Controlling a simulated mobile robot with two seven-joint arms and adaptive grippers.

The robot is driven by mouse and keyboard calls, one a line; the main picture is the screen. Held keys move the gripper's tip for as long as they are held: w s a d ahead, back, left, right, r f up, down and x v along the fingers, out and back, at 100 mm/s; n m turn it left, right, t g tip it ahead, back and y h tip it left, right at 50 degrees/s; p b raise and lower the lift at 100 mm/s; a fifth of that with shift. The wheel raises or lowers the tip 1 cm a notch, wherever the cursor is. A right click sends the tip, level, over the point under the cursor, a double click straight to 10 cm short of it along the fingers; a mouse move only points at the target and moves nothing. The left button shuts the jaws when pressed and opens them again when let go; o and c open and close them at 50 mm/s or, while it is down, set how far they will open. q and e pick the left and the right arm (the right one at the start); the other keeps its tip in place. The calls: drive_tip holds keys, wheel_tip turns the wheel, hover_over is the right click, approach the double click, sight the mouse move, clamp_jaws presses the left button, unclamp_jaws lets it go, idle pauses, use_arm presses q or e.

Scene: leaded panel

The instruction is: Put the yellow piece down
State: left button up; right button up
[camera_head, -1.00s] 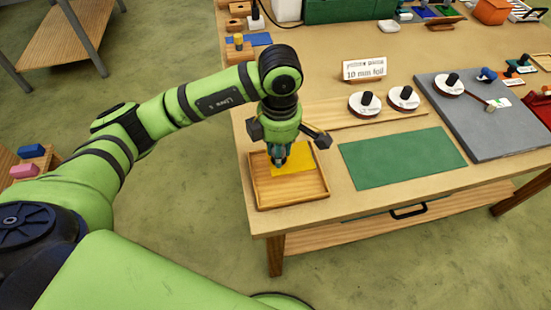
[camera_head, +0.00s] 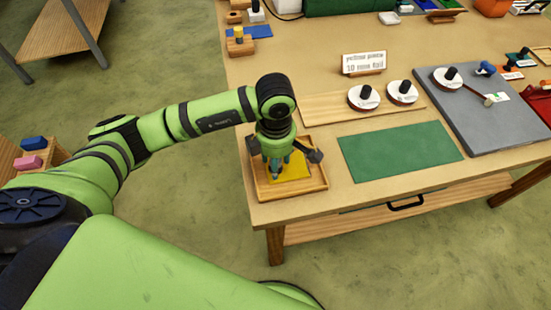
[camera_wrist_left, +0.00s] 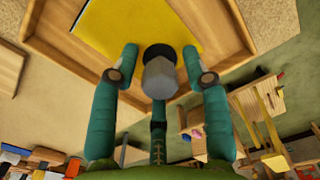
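The yellow piece (camera_head: 293,172) is a flat yellow sheet in the shallow wooden tray (camera_head: 262,194) at the table's near left corner. In the left wrist view the yellow piece (camera_wrist_left: 110,25) lies inside the tray's wooden rim (camera_wrist_left: 224,53). A grey knob with a dark base (camera_wrist_left: 160,75) stands over its edge. My left gripper (camera_head: 279,172) is over the tray, pointing down. In the wrist view its teal fingers (camera_wrist_left: 160,62) are spread on both sides of the knob, with narrow gaps showing. The gripper hides part of the sheet in the head view. My right gripper is not in view.
A green mat (camera_head: 400,152) lies right of the tray, and a wooden board (camera_head: 325,107) lies behind it. Two white round knobbed things (camera_head: 363,97) stand beyond the mat. A sign (camera_head: 364,63) stands further back. A grey board (camera_head: 480,120) lies at the right.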

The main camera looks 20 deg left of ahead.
use_arm(q)
drive_tip(key=shift+r, duration=0.15)
drive_tip(key=shift+r, duration=0.2)
wheel_tip(320, 180, up, 12)
drive_tip(key=b, duration=0.3)
drive_tip(key=shift+f, duration=0.15)
idle(0.4)
